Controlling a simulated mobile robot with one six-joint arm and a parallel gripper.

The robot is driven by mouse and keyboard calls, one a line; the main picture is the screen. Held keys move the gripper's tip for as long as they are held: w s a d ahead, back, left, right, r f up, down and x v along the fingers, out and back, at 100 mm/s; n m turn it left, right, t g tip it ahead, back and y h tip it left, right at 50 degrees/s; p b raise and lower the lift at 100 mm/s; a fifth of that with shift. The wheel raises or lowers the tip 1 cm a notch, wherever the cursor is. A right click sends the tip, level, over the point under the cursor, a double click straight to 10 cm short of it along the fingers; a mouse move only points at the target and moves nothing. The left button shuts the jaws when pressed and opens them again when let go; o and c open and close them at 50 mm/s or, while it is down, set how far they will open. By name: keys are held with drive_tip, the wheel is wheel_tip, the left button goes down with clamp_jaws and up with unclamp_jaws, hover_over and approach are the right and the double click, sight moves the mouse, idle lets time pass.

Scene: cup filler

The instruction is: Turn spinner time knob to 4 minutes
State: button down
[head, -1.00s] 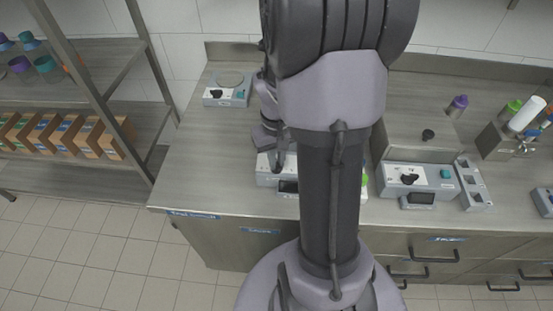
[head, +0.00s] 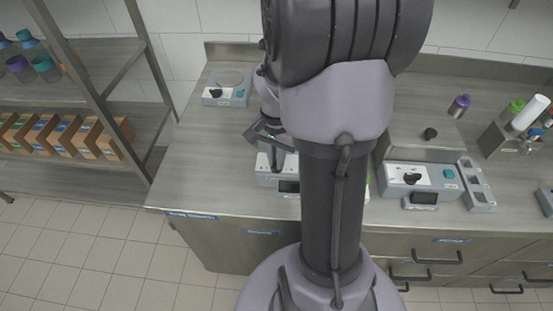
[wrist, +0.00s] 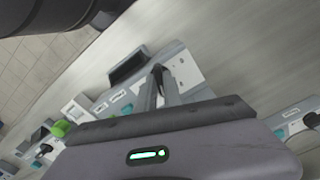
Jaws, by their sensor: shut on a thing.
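A white and grey bench device (head: 265,176) with a small dark screen (head: 289,186) stands mid-bench, partly hidden behind my arm. It also shows in the wrist view (wrist: 185,68). My gripper (head: 277,168) reaches down over its top from behind. In the wrist view my gripper (wrist: 159,74) has its two narrow fingers close together, shut on a small dark knob (wrist: 157,68) on the device's top. The fingers hide most of the knob, so its pointer and dial marks cannot be read.
Another device (head: 226,90) with a round plate stands at the back left. A third (head: 418,180) with a black knob and screen stands right, beside a grey tray (head: 477,185). A shelf rack (head: 100,90) stands left. Bare bench lies left of my gripper.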

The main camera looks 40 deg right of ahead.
drive_tip(key=shift+m, duration=0.6)
drive_tip(key=c, duration=1.5)
unclamp_jaws()
wheel_tip(320, 180, up, 18)
drive_tip(key=p, duration=0.7)
drive_tip(key=shift+f, duration=0.25)
